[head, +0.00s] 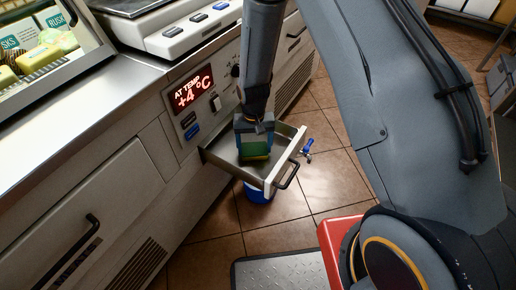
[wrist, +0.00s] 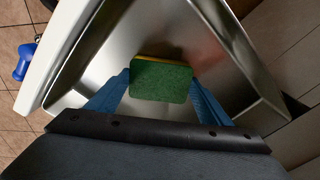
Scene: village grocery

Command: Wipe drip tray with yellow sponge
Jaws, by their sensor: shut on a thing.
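The drip tray (head: 222,157) is a steel drawer pulled out of the counter front; in the wrist view its bare metal floor and walls (wrist: 225,75) fill most of the picture. The sponge (head: 254,152), yellow with a green scouring side, is inside the tray's outline. My gripper (wrist: 160,90), with blue fingers, is shut on the sponge, one finger at each short end. The green side (wrist: 160,82) faces the wrist camera and a yellow strip shows along its far edge. I cannot tell whether the sponge touches the tray floor.
The tray's white front has a black handle (head: 289,176). A blue bucket (head: 259,194) stands on the tiles beneath, and a blue object (head: 307,147) is beside the front. The counter panel shows +4°C (head: 194,92). A closed drawer (head: 82,225) is at left.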

